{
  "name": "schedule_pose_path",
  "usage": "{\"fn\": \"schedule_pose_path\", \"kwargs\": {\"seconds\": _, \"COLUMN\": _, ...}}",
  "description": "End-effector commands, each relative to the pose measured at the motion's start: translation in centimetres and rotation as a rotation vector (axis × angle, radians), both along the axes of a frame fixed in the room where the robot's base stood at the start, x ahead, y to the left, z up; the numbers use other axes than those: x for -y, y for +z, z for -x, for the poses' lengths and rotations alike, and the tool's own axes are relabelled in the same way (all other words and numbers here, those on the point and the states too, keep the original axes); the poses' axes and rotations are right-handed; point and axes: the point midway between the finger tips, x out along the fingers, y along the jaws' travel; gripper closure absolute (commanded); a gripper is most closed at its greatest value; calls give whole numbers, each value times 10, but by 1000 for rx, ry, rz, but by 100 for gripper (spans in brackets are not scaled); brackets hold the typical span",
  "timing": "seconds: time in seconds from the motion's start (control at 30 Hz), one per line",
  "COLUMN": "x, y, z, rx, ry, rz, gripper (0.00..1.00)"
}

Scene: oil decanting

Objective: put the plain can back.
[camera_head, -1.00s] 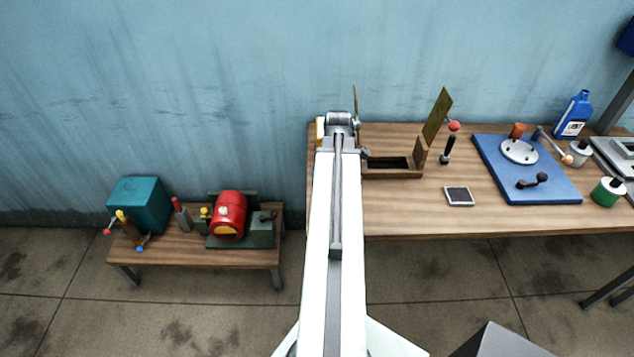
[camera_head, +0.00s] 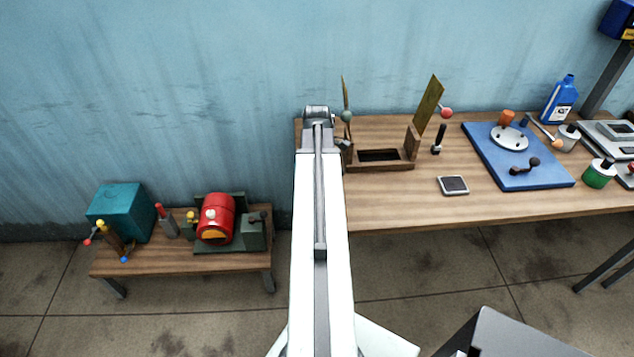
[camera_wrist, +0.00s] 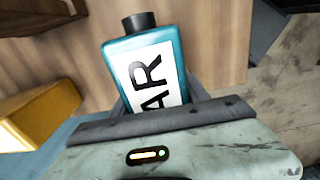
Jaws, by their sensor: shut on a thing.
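A white can with a dark lid and no coloured band (camera_head: 567,138) stands at the far right of the long bench, beside the blue board. A similar can with a green band (camera_head: 599,174) stands nearer the front. In the wrist view my gripper (camera_wrist: 158,100) is shut on a teal bottle (camera_wrist: 122,52) with a black cap and a white label reading "AR". The bottle looks tilted in that picture, over or against wood; I cannot tell whether it touches. In the head view my arm hides the gripper and the bottle at the bench's left end.
The long bench (camera_head: 400,210) holds a wooden frame (camera_head: 380,166), a small dark-topped plate (camera_head: 453,185), a blue board (camera_head: 520,178) and a blue bottle (camera_head: 558,100). A low bench at left bears a teal box (camera_head: 121,209) and red machine (camera_head: 216,217). A yellow thing (camera_wrist: 40,112) shows in the wrist view.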

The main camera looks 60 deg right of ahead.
Motion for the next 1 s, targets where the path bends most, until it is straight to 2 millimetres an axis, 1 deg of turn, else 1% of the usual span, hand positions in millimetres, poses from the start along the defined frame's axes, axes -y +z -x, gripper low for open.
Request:
{"fn": "schedule_pose_path", "kwargs": {"seconds": 0.13, "x": 0, "y": -3, "z": 0, "rx": 0, "ry": 1, "rz": 0, "gripper": 100}}
{"fn": "schedule_pose_path", "kwargs": {"seconds": 0.17, "x": 0, "y": -3, "z": 0, "rx": 0, "ry": 1, "rz": 0, "gripper": 45}}
{"fn": "schedule_pose_path", "kwargs": {"seconds": 0.2, "x": 0, "y": -2, "z": 0, "rx": 0, "ry": 1, "rz": 0, "gripper": 33}}
{"fn": "schedule_pose_path", "kwargs": {"seconds": 0.23, "x": 0, "y": -2, "z": 0, "rx": 0, "ry": 1, "rz": 0, "gripper": 26}}
{"fn": "schedule_pose_path", "kwargs": {"seconds": 0.53, "x": 0, "y": -2, "z": 0, "rx": 0, "ry": 0, "rz": 0, "gripper": 26}}
{"fn": "schedule_pose_path", "kwargs": {"seconds": 0.67, "x": 0, "y": 4, "z": 0, "rx": 0, "ry": 0, "rz": 0, "gripper": 26}}
{"fn": "schedule_pose_path", "kwargs": {"seconds": 0.77, "x": 0, "y": 16, "z": 0, "rx": 0, "ry": 0, "rz": 0, "gripper": 26}}
{"fn": "schedule_pose_path", "kwargs": {"seconds": 0.87, "x": 0, "y": 34, "z": 0, "rx": 0, "ry": -1, "rz": 0, "gripper": 26}}
{"fn": "schedule_pose_path", "kwargs": {"seconds": 1.0, "x": 0, "y": 65, "z": 0, "rx": 0, "ry": -1, "rz": 0, "gripper": 26}}
